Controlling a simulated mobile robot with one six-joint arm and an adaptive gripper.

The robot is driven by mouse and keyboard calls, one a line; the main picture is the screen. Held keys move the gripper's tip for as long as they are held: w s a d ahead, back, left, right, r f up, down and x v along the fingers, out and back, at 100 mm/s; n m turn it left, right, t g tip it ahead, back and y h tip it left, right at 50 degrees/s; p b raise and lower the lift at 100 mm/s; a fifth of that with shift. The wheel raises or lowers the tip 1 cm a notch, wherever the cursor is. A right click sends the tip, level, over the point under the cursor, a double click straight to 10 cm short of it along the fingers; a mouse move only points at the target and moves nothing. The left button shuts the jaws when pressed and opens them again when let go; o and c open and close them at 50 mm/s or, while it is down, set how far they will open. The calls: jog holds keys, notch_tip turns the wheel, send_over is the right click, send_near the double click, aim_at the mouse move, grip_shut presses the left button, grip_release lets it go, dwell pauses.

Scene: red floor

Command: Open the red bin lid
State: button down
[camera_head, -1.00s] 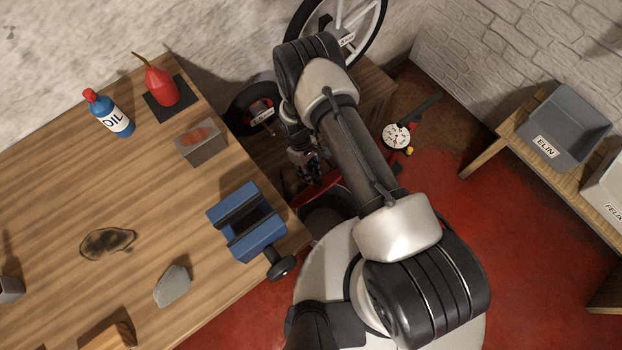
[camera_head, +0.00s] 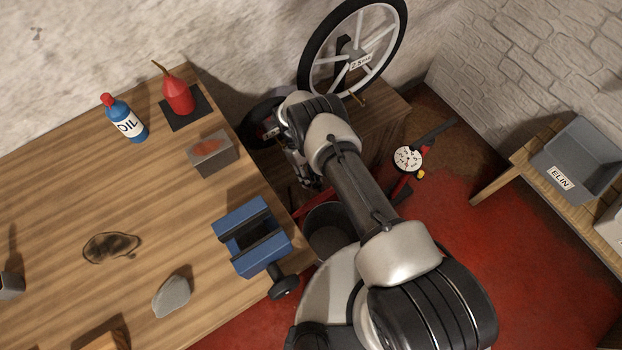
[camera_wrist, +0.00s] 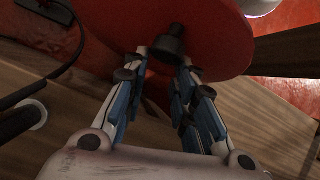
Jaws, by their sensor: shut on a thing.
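The red bin lid (camera_wrist: 215,35) fills the upper middle of the wrist view as a red disc with a black knob (camera_wrist: 168,45). My gripper (camera_wrist: 160,70) has its blue-padded fingers on either side of the knob and is shut on it. In the head view the lid (camera_head: 312,207) is a thin tilted red strip beside the workbench, partly hidden by my arm. The bin (camera_head: 331,232) is below it, its dark round opening partly showing. In the head view my gripper is mostly hidden behind my arm.
The wooden workbench (camera_head: 60,200) is at the left, with a blue vise (camera_head: 252,237) at its near corner beside the bin. A spoked wheel (camera_head: 352,50) is behind my arm. Grey bins (camera_head: 580,160) stand on a right-hand bench. Red floor (camera_head: 480,220) is clear at right.

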jog(key=shift+w+d+r, duration=0.1)
jog(key=shift+w+d, duration=0.2)
jog(key=shift+w, duration=0.1)
jog(key=c, duration=1.5)
grip_release()
jog(key=shift+c, duration=0.2)
jog(key=shift+o, duration=1.2)
jog(key=shift+s, duration=0.1)
jog(key=v, duration=1.2)
jog(key=shift+s, duration=0.1)
